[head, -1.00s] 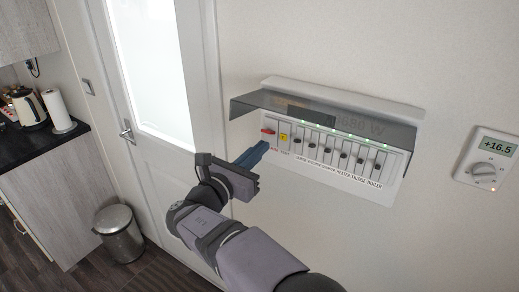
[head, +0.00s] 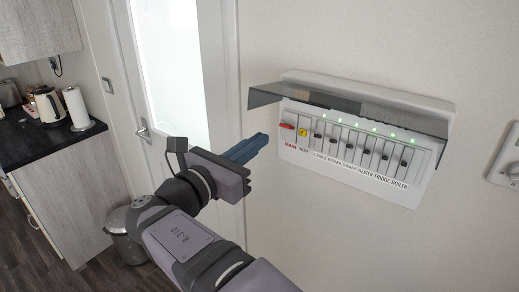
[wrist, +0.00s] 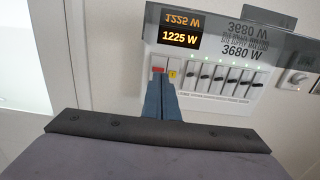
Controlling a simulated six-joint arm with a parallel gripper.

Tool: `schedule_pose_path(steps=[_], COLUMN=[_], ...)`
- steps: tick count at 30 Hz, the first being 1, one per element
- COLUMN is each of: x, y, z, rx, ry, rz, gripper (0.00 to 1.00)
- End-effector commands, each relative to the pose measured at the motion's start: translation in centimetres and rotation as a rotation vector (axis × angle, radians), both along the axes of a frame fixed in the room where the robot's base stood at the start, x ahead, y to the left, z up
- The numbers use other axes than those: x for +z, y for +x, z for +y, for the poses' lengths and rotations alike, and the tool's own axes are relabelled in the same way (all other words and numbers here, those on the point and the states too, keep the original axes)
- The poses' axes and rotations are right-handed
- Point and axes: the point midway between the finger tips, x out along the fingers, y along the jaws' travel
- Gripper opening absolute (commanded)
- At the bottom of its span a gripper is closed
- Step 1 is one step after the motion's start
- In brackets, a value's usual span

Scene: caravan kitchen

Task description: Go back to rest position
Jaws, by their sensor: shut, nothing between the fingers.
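My gripper (head: 262,140) is shut and empty, with its blue fingers together. It is in front of the wall, just left of the white breaker panel (head: 400,196), and appears apart from it. In the wrist view the blue fingers (wrist: 161,88) point at the panel's left end and hide part of it. The panel has a red main switch (head: 288,126), a yellow test button (head: 303,132) and a row of black switches with several green lights lit above them. Its tinted cover (head: 350,104) is raised. In the wrist view a display (wrist: 180,37) reads 1225 W.
A thermostat (head: 505,160) is on the wall at the right edge. A white door (head: 165,70) stands behind my arm. A counter (head: 40,145) with a kettle (head: 48,106) and a paper roll (head: 76,107) is at the left, with a metal bin (head: 122,240) near it.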

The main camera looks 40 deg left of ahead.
Motion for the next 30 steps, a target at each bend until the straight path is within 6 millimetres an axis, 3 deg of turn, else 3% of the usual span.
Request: schedule_pose_path(steps=[16, 23, 26, 30], x=[0.0, -0.6, -3.8, -13.3], y=[0.0, 0.0, -0.3, -2.2], z=[0.0, 1.2, 2.6, 3.0], rx=[-0.001, 0.051, 0.081, 0.017], ry=[0.019, 0.260, 0.465, 0.679], rz=[0.000, 0.030, 0.163, 0.443], gripper=[0.00, 0.00, 0.00, 0.00])
